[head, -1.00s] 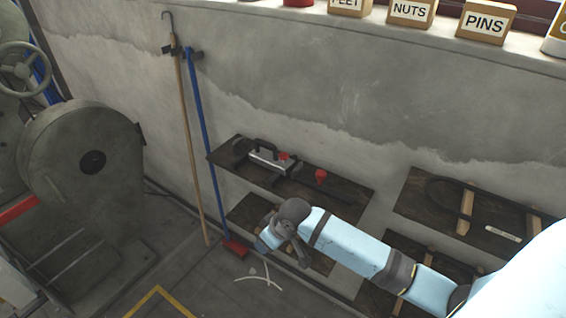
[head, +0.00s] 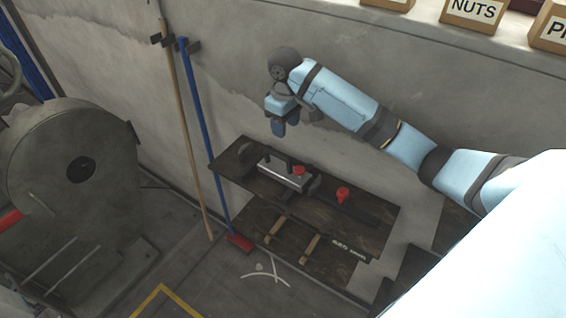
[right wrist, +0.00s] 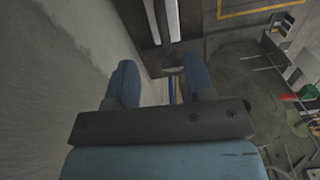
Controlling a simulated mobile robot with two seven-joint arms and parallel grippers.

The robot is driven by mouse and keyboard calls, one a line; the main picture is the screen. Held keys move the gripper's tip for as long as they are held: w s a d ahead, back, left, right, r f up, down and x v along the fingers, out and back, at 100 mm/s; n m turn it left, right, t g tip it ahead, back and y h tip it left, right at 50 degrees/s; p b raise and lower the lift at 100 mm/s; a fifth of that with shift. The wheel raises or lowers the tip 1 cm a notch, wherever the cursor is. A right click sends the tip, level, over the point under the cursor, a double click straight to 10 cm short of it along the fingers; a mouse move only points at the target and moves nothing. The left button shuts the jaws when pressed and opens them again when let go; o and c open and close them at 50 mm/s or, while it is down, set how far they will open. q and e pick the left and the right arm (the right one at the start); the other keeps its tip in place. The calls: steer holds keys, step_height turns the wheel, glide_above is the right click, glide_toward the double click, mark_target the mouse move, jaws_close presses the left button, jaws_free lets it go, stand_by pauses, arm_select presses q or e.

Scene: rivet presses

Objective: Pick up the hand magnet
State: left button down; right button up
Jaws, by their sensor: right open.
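The hand magnet (head: 279,174), a silver bar with a dark handle over it and a red knob at its right end, lies on the upper dark wooden shelf (head: 345,222). My right gripper (head: 278,129) is above the shelf and behind the magnet in the head picture, fingers pointing down, apart from it. In the right wrist view the two blue fingers (right wrist: 161,78) are spread and empty. A pale bar with a dark handle, apparently the magnet (right wrist: 152,24), shows beyond them at the top. My left gripper is not in view.
A second red knob (head: 343,193) stands on the same shelf, right of the magnet. A wooden pole (head: 182,130) and a blue-handled broom (head: 203,135) lean on the wall at the shelf's left end. The wall (head: 230,60) rises close behind.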

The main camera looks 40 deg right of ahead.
mark_target(284, 156)
steer(key=f, duration=0.7)
steer(key=shift+s+a+f, duration=0.1)
steer(key=shift+s+a, duration=0.05)
steer(key=shift+s, duration=0.1)
steer(key=shift+w+f, duration=0.15)
steer(key=shift+f, duration=0.85)
steer(key=shift+w+f, duration=0.2)
steer(key=shift+f, duration=0.8)
steer(key=shift+w+f, duration=0.15)
steer(key=shift+f, duration=0.85)
jaws_close()
